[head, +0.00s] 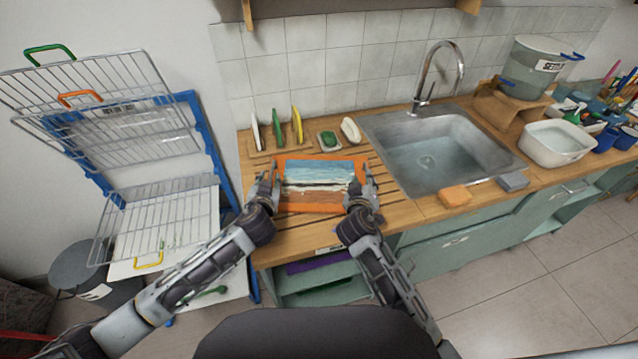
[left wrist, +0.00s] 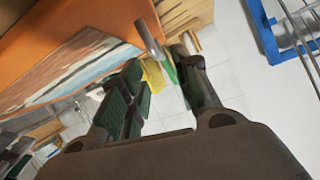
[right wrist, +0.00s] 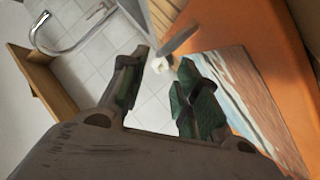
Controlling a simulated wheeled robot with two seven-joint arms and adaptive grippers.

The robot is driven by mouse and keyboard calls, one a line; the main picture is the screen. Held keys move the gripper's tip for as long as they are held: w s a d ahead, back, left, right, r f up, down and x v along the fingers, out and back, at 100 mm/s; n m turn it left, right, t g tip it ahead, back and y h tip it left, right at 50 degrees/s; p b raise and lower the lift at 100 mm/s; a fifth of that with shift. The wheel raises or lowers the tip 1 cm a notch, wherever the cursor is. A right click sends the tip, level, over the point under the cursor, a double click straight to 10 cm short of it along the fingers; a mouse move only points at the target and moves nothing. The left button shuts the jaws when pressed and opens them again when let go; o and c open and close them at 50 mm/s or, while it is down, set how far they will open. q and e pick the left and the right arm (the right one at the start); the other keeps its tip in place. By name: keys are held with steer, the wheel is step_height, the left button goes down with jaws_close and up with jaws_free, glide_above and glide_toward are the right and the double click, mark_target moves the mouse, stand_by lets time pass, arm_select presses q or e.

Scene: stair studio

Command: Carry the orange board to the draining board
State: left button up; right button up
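The orange board (head: 320,207), with a painted blue, white and brown picture on it, lies on the grooved wooden draining board (head: 376,156) left of the sink. Its orange rim also shows in the left wrist view (left wrist: 95,18) and the right wrist view (right wrist: 255,50). My left gripper (head: 270,184) is at the board's left edge and my right gripper (head: 366,182) at its right edge. In both wrist views the fingers stand apart with a gap between them. A grey bar-like piece at the board's side shows beyond the fingertips in each wrist view.
The sink (head: 437,155) with a tap is to the right. An orange sponge (head: 455,196) lies at its front edge. Upright plates (head: 276,128) and a soap dish (head: 329,141) are behind the board. A blue-framed wire rack (head: 160,200) stands at the left.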

steer(key=shift+v, duration=1.5)
